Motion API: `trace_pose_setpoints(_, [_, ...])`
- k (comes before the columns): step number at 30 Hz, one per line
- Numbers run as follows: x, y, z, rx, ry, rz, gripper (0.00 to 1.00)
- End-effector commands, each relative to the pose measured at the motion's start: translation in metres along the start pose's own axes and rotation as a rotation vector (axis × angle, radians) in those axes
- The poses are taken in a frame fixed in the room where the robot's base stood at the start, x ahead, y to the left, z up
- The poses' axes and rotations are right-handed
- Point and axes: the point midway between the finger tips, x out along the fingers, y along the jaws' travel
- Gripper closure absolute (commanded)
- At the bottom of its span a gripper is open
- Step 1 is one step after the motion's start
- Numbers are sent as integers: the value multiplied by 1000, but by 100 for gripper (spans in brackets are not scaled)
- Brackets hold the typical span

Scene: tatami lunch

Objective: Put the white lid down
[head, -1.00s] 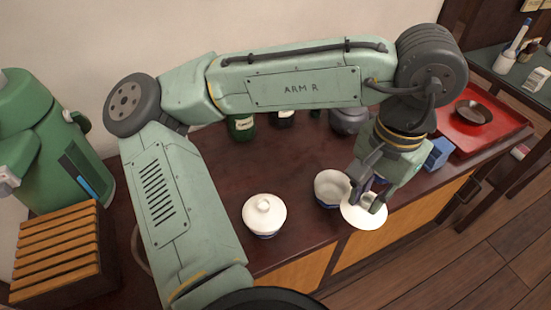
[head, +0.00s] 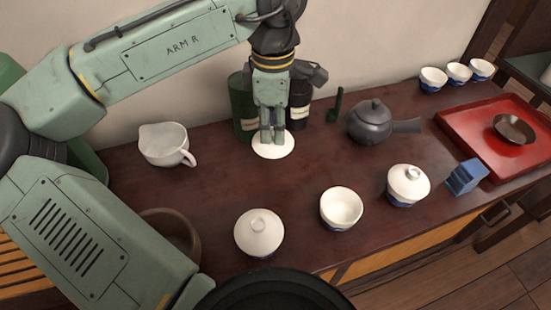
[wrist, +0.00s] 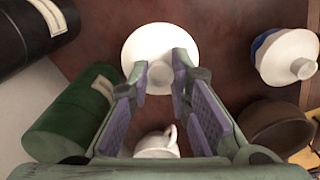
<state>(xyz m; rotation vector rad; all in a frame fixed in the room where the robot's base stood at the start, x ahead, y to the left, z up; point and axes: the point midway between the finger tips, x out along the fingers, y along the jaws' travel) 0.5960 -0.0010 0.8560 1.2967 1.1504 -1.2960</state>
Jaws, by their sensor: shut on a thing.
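The white lid (head: 273,151) is a round white disc near the back of the dark wooden counter, in front of the green canister. My gripper (head: 272,136) points down and is shut on the lid's knob. An open white bowl (head: 341,208) stands at the front. Lidded bowls stand to its left (head: 259,233) and right (head: 407,186).
A green canister (head: 242,105) and a black one (head: 299,112) stand close behind my gripper. A white pitcher (head: 165,145) is left, a grey teapot (head: 371,122) right. A blue block (head: 466,176) and red tray (head: 465,122) lie farther right. The middle counter is clear.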

Motion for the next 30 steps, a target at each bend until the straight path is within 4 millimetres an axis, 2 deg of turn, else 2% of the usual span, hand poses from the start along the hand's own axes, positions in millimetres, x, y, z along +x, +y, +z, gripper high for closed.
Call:
trace_pose_setpoints(3, [24, -1, 0, 2, -1, -3, 100])
trace_pose_setpoints(6, [38, -1, 0, 3, -1, -1, 100])
trace_pose_setpoints(11, [49, -1, 1, 4, -2, -1, 100])
trace_pose_setpoints(18, [80, -1, 1, 6, -2, -2, 100])
trace_pose_setpoints(29, [86, 0, 1, 6, -3, 0, 100])
trace_pose_setpoints(30, [86, 0, 1, 6, -2, 0, 81])
